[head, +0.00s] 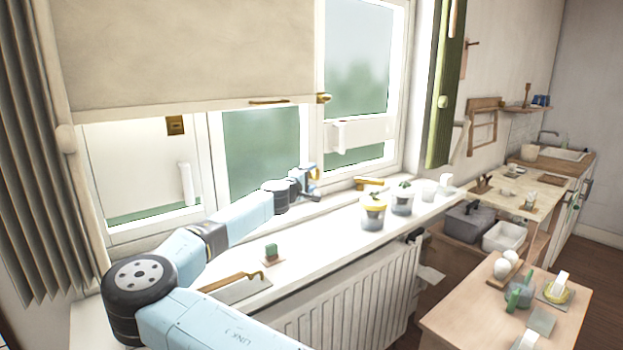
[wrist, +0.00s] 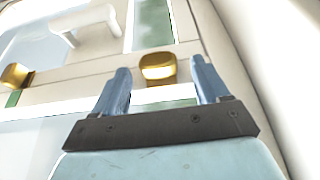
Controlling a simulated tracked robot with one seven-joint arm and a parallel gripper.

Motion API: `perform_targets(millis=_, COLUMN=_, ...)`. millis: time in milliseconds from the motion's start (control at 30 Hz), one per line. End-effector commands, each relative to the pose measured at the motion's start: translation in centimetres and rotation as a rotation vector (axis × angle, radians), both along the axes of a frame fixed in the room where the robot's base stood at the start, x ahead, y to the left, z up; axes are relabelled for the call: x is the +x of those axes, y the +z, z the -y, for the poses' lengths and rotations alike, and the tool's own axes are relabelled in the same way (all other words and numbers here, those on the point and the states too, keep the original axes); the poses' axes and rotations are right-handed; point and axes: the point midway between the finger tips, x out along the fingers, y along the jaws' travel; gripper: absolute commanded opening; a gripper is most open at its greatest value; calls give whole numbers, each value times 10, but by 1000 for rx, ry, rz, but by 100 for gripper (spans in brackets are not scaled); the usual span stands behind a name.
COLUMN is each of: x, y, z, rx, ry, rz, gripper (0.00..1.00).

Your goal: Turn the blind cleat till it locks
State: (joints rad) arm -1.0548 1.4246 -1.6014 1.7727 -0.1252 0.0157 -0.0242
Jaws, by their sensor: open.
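A small rounded brass piece (wrist: 158,68), which looks like the blind cleat, sits on the pale window frame in the wrist view. My gripper (wrist: 163,84) is open, with one blue finger on each side of the piece in that view. I cannot tell how deep between the fingers it lies, or whether they touch it. In the head view my gripper (head: 314,180) is at the window's lower frame, just above the sill, and mostly hides the brass there. The cream blind (head: 190,50) hangs partly lowered above my arm.
The sill (head: 330,222) holds a yellow-brass handle (head: 370,183), potted plants (head: 373,214) and a green block (head: 271,251). A second brass piece (wrist: 15,76) shows at the wrist view's left. A radiator (head: 350,300) is below; a cluttered wooden table (head: 460,315) stands right.

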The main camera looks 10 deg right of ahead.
Motion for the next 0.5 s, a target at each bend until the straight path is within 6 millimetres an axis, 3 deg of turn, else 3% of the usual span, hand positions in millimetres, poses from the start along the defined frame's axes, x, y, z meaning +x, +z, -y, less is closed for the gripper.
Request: perform_targets(millis=500, x=10, y=0, z=11, rx=0, ry=-1, rz=0, gripper=73)
